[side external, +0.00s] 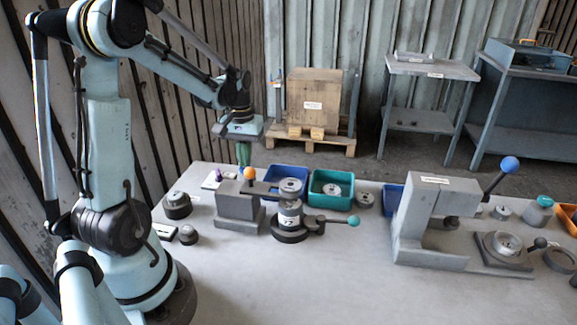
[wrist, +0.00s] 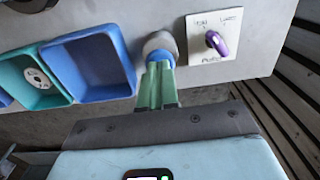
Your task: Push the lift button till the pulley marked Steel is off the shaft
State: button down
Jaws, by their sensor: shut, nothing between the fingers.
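My gripper (side external: 243,160) points down behind the grey lifting fixture (side external: 238,208), its green fingers closed together and empty. In the wrist view the fingers (wrist: 159,66) overlap a blue round button (wrist: 158,56) in a pale grey collar; I cannot tell if they touch it. The fixture hides the button in the side view. A metal pulley (side external: 290,185) shows at the top of the labelled cylinder (side external: 290,212) at the end of the fixture's arm. I cannot read a Steel marking or tell whether the pulley is clear of the shaft.
A switch plate with a purple knob (wrist: 216,42) is right of the button in the wrist view. A blue bin (wrist: 92,63) and a teal bin (wrist: 34,80) holding a disc stand to its left.

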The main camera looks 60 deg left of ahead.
jog(key=shift+r, duration=3.05)
jog(key=s+d+r+m+t, duration=0.1)
jog(key=d+m+t, duration=0.6)
jog(key=d, duration=1.5)
jog(key=shift+s+d+m, duration=0.2)
jog(key=shift+d+m, duration=0.2)
jog(key=shift+m, duration=0.6)
jog(key=shift+r, duration=0.1)
